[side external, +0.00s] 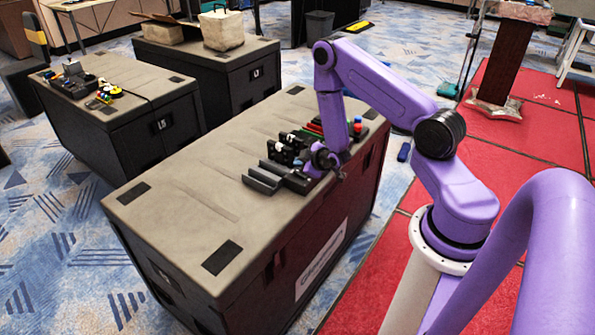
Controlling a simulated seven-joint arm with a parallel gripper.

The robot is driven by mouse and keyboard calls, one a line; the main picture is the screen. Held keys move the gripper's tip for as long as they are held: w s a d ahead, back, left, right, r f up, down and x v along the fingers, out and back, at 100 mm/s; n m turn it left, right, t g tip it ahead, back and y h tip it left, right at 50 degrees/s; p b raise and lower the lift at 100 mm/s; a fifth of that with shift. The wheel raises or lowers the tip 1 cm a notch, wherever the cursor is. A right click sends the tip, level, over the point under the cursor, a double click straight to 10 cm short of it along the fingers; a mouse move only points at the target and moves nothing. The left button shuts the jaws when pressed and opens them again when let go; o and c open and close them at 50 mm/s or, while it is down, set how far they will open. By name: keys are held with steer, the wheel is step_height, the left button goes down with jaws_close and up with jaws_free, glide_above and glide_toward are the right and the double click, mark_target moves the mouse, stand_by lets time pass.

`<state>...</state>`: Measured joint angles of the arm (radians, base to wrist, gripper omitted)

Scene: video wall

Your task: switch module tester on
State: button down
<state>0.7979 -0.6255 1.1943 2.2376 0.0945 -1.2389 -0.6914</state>
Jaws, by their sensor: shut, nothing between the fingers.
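A cluster of devices (262,179) sits near the right edge of the large case's top, with dark grey blocks in front and black units with white parts (287,143) behind. I cannot tell which of these is the module tester, and no switch can be made out. My gripper (341,176) is shut and empty. It points down at the right end of the dark grey blocks, by the case's edge. I cannot tell whether it touches anything. My purple arm hides part of the cluster.
The large case (180,215) has a clear left half. Small red and blue items (357,124) stand behind my gripper. Two more black cases (130,125) (255,75) stand at the back left, with gear on top. A red carpet (450,185) lies to the right.

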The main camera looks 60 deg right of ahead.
steer(key=shift+f, duration=0.1)
stand_by(0.3)
steer(key=shift+f, duration=0.3)
steer(key=shift+w+f, duration=0.1)
steer(key=shift+f, duration=0.3)
stand_by(0.7)
steer(key=shift+r, duration=0.1)
steer(key=shift+r, duration=0.7)
steer(key=shift+s+r, duration=0.25)
steer(key=shift+r, duration=1)
steer(key=shift+s+r, duration=0.25)
steer(key=shift+r, duration=1)
